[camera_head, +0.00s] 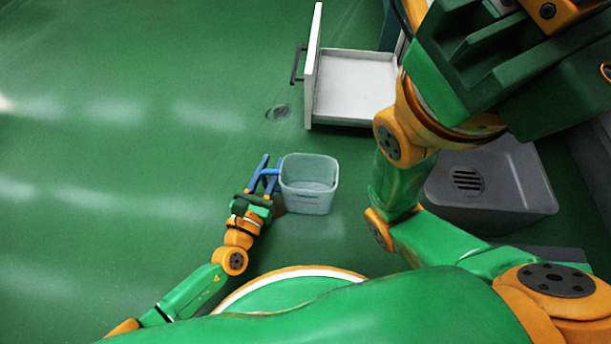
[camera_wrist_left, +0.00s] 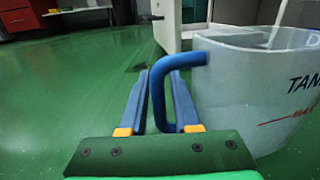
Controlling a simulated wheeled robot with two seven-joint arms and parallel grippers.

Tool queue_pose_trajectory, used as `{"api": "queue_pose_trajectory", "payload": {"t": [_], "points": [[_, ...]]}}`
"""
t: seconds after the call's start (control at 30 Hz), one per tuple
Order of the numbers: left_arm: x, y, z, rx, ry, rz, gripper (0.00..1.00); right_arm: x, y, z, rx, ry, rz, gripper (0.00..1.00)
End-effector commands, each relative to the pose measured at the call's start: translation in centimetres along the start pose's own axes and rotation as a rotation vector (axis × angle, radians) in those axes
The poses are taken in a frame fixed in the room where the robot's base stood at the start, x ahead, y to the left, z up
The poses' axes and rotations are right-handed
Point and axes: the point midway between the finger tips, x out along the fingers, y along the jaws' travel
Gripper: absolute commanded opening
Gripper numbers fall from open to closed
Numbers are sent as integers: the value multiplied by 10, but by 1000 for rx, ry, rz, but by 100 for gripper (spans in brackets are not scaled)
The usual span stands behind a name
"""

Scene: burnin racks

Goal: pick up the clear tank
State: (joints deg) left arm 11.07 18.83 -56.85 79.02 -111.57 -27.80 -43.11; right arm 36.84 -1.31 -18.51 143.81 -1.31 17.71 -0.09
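The clear tank (camera_head: 306,199) stands upright on the green floor in the head view, a pale see-through bin with a blue handle (camera_head: 269,172) on its left side. In the left wrist view the tank (camera_wrist_left: 245,95) is at the right, with partly cut-off lettering and a red line. My left gripper (camera_head: 267,162) is at the handle side. Its two blue fingers are apart, with the handle (camera_wrist_left: 157,95) between them in the wrist view. I see a gap on both sides of the handle. My right gripper's fingers do not show.
A white open drawer (camera_head: 352,85) stands behind the tank. A grey bin with a slotted grate (camera_head: 500,205) is at the right, partly behind my right arm. A floor drain (camera_head: 278,112) lies behind the tank. The floor to the left is clear.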

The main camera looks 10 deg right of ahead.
Motion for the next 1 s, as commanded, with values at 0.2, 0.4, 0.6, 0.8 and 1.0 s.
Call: {"api": "queue_pose_trajectory", "payload": {"t": [0.2, 0.4, 0.6, 0.8, 1.0], "points": [[0, 0, 0, 0, 0, 0, 0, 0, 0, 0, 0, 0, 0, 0], [0, 0, 0, 0, 1, 1, 0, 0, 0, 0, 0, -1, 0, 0], [0, 0, 0, 0, 1, 1, 0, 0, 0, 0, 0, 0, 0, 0], [0, 0, -1, 0, 1, 1, 0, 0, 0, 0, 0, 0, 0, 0], [0, 0, -1, 0, 1, 1, 0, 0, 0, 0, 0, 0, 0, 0]]}}
